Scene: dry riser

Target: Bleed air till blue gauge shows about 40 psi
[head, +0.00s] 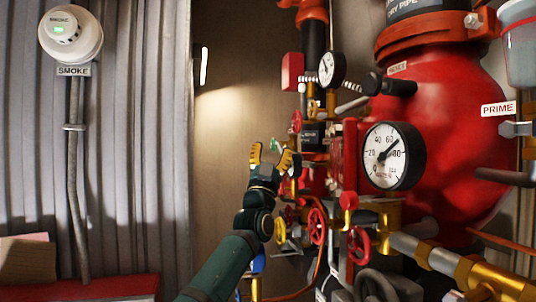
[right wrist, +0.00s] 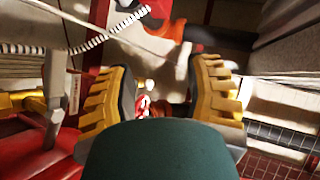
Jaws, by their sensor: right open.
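My right gripper (head: 271,156) is open in the middle of the head view, left of the pipework, with its yellow-padded fingers apart. In the right wrist view its fingers (right wrist: 158,88) are also spread, with nothing held between them. A small green item shows by the fingertips; I cannot tell whether they touch it. A large black-rimmed gauge (head: 392,156) has its needle pointing up and right, between 60 and 80. A smaller gauge (head: 331,69) stands higher up; its reading is too small to tell. I cannot identify a blue-marked gauge. My left gripper is not in view.
The big red valve body (head: 455,110) fills the right side. Red handwheels (head: 317,226) and brass fittings (head: 378,212) crowd below the large gauge. A smoke detector (head: 70,34) hangs on the corrugated wall at left. Free room lies before the beige wall (head: 228,105).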

